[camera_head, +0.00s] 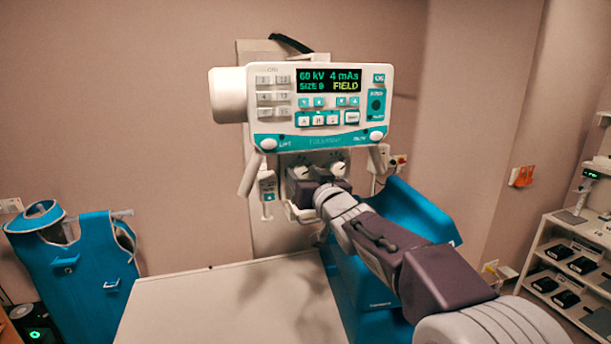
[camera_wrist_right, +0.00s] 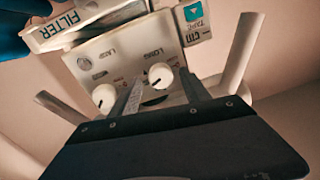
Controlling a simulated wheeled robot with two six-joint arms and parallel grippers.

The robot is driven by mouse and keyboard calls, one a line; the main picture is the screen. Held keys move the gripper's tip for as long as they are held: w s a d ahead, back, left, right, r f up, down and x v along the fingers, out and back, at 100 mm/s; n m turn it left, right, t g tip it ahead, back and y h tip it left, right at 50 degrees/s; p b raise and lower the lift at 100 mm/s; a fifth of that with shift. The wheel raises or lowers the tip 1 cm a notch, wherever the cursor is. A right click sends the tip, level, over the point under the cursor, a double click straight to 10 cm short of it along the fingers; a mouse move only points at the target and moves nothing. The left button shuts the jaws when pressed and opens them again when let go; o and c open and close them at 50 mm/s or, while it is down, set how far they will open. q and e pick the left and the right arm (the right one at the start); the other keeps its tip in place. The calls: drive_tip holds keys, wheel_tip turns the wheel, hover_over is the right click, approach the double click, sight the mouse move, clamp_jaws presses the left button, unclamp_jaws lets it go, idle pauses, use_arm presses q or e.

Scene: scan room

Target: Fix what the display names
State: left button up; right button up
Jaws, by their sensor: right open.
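The white and teal tube-head panel has a display (camera_head: 329,80) that reads 60 kV, 4 mAs, SIZE 9 and FIELD, with FIELD in yellow. Below it are two white knobs, a left one (camera_head: 301,172) and a right one (camera_head: 338,169). In the wrist view a knob by the word LONG (camera_wrist_right: 160,76) lies between the fingers of my right gripper (camera_wrist_right: 163,84), which is open. The other knob (camera_wrist_right: 104,97) is outside the fingers. I cannot tell whether the fingers touch the LONG knob. My right gripper (camera_head: 308,180) also shows below the panel. My left gripper is out of view.
A tape unit (camera_head: 267,188) hangs at left, and a FILTER slot (camera_wrist_right: 66,25) shows in the wrist view. A pale table (camera_head: 210,310), blue apron (camera_head: 80,270) and shelf (camera_head: 565,270) stand around.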

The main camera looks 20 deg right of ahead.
drive_tip(key=shift+w+a, duration=0.1)
drive_tip(key=shift+a, duration=0.05)
drive_tip(key=shift+c, duration=1.3)
drive_tip(key=shift+w+f, duration=0.1)
drive_tip(key=c, duration=0.5)
clamp_jaws()
drive_tip(key=shift+n, duration=0.3)
drive_tip(key=n+b, duration=0.1)
drive_tip(key=n, duration=0.1)
drive_tip(key=shift+n, duration=0.3)
drive_tip(key=shift+n+b, duration=0.6)
drive_tip(key=shift+n, duration=1.6)
